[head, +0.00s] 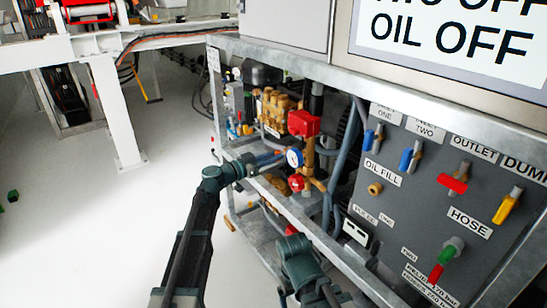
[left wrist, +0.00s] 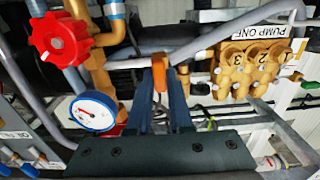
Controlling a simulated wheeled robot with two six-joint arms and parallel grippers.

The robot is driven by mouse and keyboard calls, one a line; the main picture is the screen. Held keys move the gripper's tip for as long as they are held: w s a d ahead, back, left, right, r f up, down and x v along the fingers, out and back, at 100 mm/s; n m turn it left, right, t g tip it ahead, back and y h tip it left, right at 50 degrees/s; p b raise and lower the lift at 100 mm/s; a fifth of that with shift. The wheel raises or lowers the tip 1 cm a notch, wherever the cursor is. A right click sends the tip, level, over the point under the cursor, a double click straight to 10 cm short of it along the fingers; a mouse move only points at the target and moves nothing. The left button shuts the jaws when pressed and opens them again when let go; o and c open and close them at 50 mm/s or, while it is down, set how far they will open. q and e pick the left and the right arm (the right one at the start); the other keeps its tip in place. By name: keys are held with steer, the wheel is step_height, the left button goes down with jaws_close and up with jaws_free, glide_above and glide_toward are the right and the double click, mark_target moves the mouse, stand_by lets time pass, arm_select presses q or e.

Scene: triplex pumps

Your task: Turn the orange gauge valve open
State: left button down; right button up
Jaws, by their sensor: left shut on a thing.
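The orange valve handle (left wrist: 160,74) is upright between the blue fingertips of my left gripper (left wrist: 160,92) in the left wrist view. The fingers are shut on it. In the head view my left gripper (head: 268,158) reaches into the pump frame, its fingers close to the round gauge. The handle is barely visible there. The white-faced, blue-rimmed gauge (head: 294,158) is just right of the fingertips. It also shows in the left wrist view (left wrist: 96,112), left of the fingers. My right arm shows at the bottom centre of the head view, but I see no right gripper fingers.
A red knob (left wrist: 60,38) is above the gauge in the left wrist view. The brass pump (left wrist: 250,68) is to the right. A metal frame rail (head: 312,200) runs below my gripper in the head view. The labelled valve panel (head: 425,190) is right. Open floor is left.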

arm_select(q)
steer(key=shift+n, duration=0.3)
steer(key=n, duration=1.7)
steer(key=shift+w+a+f, duration=0.15)
steer(key=shift+f, duration=0.05)
steer(key=shift+n, duration=0.3)
stand_by(0.3)
steer(key=c, duration=0.8)
jaws_free()
